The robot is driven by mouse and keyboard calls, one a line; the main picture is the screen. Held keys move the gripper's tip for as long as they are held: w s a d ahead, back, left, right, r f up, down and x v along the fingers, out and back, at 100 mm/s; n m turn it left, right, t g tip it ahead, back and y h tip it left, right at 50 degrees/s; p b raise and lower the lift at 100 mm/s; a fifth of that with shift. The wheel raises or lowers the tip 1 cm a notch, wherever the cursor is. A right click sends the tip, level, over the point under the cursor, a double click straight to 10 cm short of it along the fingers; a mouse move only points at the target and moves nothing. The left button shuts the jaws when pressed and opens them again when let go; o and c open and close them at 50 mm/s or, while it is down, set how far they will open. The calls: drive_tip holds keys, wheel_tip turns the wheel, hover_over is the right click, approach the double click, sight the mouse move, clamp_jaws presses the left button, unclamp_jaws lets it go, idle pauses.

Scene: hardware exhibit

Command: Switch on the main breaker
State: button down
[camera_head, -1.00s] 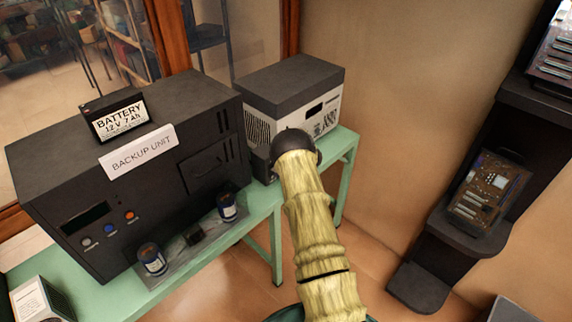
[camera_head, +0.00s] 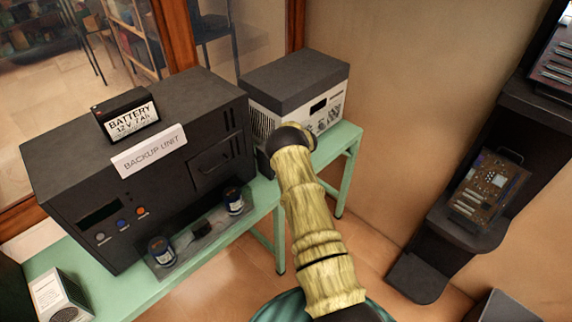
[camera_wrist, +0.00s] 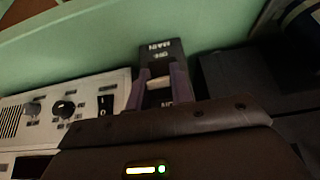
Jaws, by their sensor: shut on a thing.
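The main breaker (camera_wrist: 172,48) is a dark block marked MAIN on the green bench, seen upside down in the wrist view. Its OFF mark is near the MAIN label, and its ON mark is nearer my gripper body. My gripper (camera_wrist: 160,86) has its two purple fingers on either side of the breaker's pale toggle (camera_wrist: 158,82), shut on it. The toggle's exact position is hard to tell because the view is dim. In the head view, my arm hides the breaker and my fingers.
A light panel (camera_wrist: 70,108) with knobs and a black switch is beside the breaker. In the head view, the dark backup unit (camera_head: 95,160), carrying a battery (camera_head: 126,114), and a dark-lidded box (camera_head: 296,84) stand on the green bench (camera_head: 110,292). A dark shelf (camera_head: 455,232) stands right.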

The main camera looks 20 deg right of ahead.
drive_tip(key=c, duration=1.4)
unclamp_jaws()
drive_tip(key=shift+w, duration=0.2)
drive_tip(key=shift+o, duration=0.8)
drive_tip(key=shift+a+f, duration=0.1)
drive_tip(key=shift+a, duration=0.2)
drive_tip(key=shift+s+d, duration=0.15)
drive_tip(key=shift+d, duration=0.2)
drive_tip(key=shift+s+d+r, duration=0.1)
drive_tip(key=shift+r, duration=0.3)
drive_tip(key=a+b+v, duration=0.1)
drive_tip(key=b+v, duration=0.3)
drive_tip(key=v, duration=1.2)
drive_tip(key=s+a+r+m+t+h, duration=0.1)
drive_tip(key=a+r+m+t+h, duration=0.1)
drive_tip(key=r, duration=0.4)
drive_tip(key=s+a+r+m+t+h, duration=0.1)
drive_tip(key=s+a+r+m+t, duration=0.15)
drive_tip(key=r, duration=0.25)
drive_tip(key=s+a+g, duration=0.3)
drive_tip(key=s+a, duration=0.4)
drive_tip(key=s, duration=0.6)
drive_tip(key=s+a+g, duration=0.4)
drive_tip(key=s+a, duration=0.4)
drive_tip(key=s, duration=0.6)
drive_tip(key=shift+a+f+y, duration=0.3)
drive_tip(key=shift+y, duration=0.1)
